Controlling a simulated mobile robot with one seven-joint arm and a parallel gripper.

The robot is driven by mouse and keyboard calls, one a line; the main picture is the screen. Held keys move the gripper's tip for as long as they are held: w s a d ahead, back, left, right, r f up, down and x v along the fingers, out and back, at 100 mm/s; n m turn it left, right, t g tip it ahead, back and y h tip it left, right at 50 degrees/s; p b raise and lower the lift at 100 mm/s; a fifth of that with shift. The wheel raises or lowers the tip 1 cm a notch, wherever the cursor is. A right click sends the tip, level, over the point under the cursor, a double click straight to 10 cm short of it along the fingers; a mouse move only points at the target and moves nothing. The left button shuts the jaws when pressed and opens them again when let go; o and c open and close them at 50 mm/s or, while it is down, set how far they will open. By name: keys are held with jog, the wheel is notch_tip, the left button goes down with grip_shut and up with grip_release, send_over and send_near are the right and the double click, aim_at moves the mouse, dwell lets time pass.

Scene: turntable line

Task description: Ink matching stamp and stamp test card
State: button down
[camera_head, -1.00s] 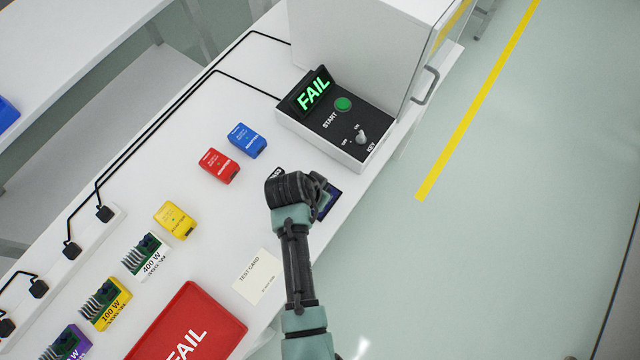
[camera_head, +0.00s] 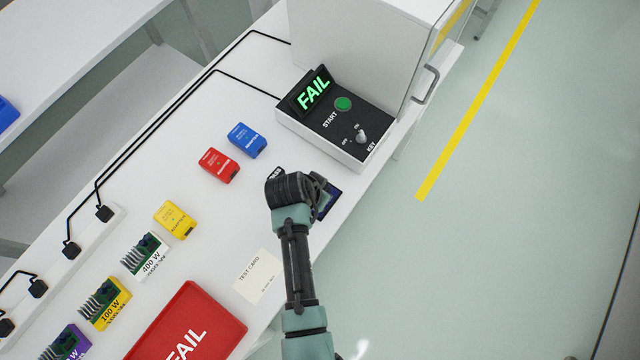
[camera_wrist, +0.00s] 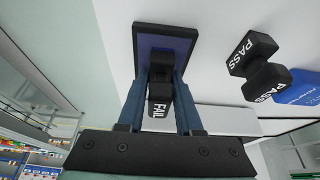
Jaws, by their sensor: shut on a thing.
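My gripper (camera_wrist: 163,88) is shut on the black FAIL stamp (camera_wrist: 159,108), its white lettering showing between the fingers in the wrist view. The stamp is at the dark-blue ink pad (camera_wrist: 150,34); whether it touches the pad I cannot tell. In the head view the ink pad (camera_head: 328,203) shows partly beside my wrist, which hides the held stamp. The black PASS stamp (camera_wrist: 254,62) stands apart beside the pad, mostly hidden in the head view. The white test card (camera_head: 258,277) lies on the bench, left of my arm, with no visible mark.
The tester (camera_head: 340,130) reads FAIL in green. Blue (camera_head: 247,140), red (camera_head: 218,165) and yellow (camera_head: 175,220) adapters lie on the bench. A red FAIL tray (camera_head: 190,325) is at the front. Several heatsink boards line the left. Bench around the card is clear.

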dwell(0.3)
notch_tip(320, 180, up, 7)
jog(key=p, duration=0.6)
jog(key=shift+p, duration=0.4)
jog(key=shift+s+f, duration=0.1)
